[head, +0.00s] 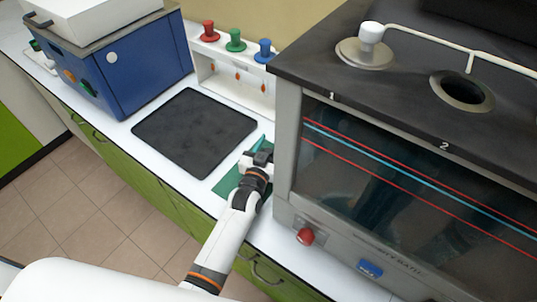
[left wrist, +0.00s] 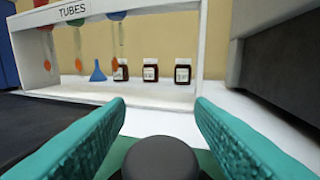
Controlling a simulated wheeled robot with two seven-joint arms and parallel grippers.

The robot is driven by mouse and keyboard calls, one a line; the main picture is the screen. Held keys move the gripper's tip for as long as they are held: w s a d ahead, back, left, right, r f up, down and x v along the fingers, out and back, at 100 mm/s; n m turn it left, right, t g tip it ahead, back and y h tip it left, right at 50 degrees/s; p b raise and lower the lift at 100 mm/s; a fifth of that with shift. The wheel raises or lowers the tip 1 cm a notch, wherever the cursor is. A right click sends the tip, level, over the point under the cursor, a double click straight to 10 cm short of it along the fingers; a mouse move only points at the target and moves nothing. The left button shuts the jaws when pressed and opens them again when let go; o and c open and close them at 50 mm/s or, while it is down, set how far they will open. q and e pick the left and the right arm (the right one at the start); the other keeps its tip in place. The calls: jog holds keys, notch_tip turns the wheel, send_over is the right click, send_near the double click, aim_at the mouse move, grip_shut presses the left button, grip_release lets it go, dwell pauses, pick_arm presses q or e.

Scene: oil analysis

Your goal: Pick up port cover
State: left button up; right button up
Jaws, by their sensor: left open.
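My left gripper (head: 262,150) is over the green mat (head: 229,182), beside the bath machine (head: 288,165). In the left wrist view, its two teal fingers (left wrist: 160,122) are open and apart. A dark, round-topped piece (left wrist: 160,158), which looks like the port cover, stands on the mat low between the fingers, with a gap on each side. Its lower part is cut off by the picture edge. In the head view my gripper mostly hides it. On the machine top, port 2 (head: 462,92) is open, and port 1 has a white-knobbed cover (head: 369,45).
The white tube rack (left wrist: 215,50) stands behind, with several small brown bottles (left wrist: 151,70) and a blue funnel (left wrist: 97,71). A black pad (head: 193,130) lies left of the mat, and a blue box (head: 125,75) stands farther left. The machine's wall is close on the right.

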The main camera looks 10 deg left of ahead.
pick_arm(q)
jog(key=c, duration=1.1)
jog(key=shift+o, duration=0.2)
